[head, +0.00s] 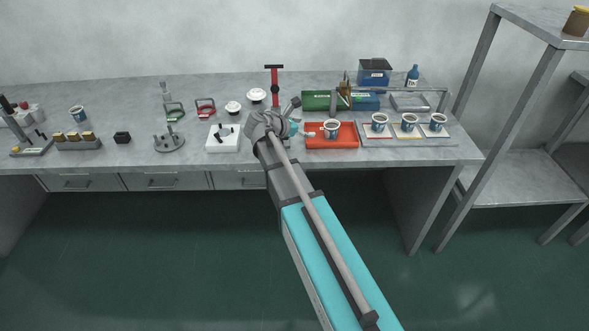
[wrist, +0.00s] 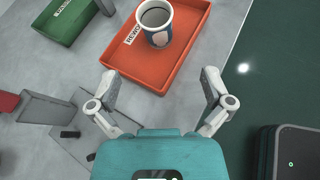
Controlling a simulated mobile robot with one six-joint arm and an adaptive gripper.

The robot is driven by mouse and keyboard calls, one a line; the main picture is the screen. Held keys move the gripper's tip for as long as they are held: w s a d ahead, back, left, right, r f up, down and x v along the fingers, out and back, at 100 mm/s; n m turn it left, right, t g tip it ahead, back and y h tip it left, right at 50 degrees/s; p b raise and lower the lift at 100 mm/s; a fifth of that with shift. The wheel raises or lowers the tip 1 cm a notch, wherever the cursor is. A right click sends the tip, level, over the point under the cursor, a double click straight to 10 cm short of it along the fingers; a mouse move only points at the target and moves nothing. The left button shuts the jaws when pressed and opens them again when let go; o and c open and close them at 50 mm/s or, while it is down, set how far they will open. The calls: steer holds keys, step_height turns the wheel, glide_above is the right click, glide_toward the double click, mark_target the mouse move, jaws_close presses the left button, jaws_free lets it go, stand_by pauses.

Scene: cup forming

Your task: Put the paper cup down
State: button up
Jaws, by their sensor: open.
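A paper cup (head: 331,129) with a blue pattern stands upright in the red-orange tray (head: 345,142). In the wrist view the same cup (wrist: 155,24) stands in the tray (wrist: 180,70) near the label on its left edge, partly readable as "REWO". My gripper (wrist: 160,82) is open and empty. Its two fingers are spread apart near the tray's near edge, with the cup beyond them and not touched. In the head view my gripper (head: 298,129) is at the tray's left side, partly hidden by my arm.
Several similar cups (head: 409,121) stand on white cards to the right of the tray. A green tray (head: 318,101) lies behind it. A white block (head: 222,139) with a dark part stands to the left. The bench front edge is close to the tray.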

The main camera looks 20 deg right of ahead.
steer(key=s+a+f+m+g+y, duration=0.1)
steer(key=s+a+f+m+y, duration=0.2)
steer(key=s+m, duration=0.3)
steer(key=s+a+f+m+g+y, duration=0.1)
steer(key=s+a+f+m+y, duration=0.3)
steer(key=s+m, duration=0.3)
steer(key=s+a+f+m+g+y, duration=0.1)
steer(key=s+a+f+m+y, duration=0.3)
steer(key=s+m, duration=0.3)
steer(key=shift+s+a+g+y, duration=0.4)
steer(key=shift+s+a+y, duration=0.35)
steer(key=shift+s, duration=0.45)
step_height(320, 180, up, 12)
steer(key=p, duration=1.1)
steer(key=shift+f+p, duration=0.25)
steer(key=shift+p, duration=0.05)
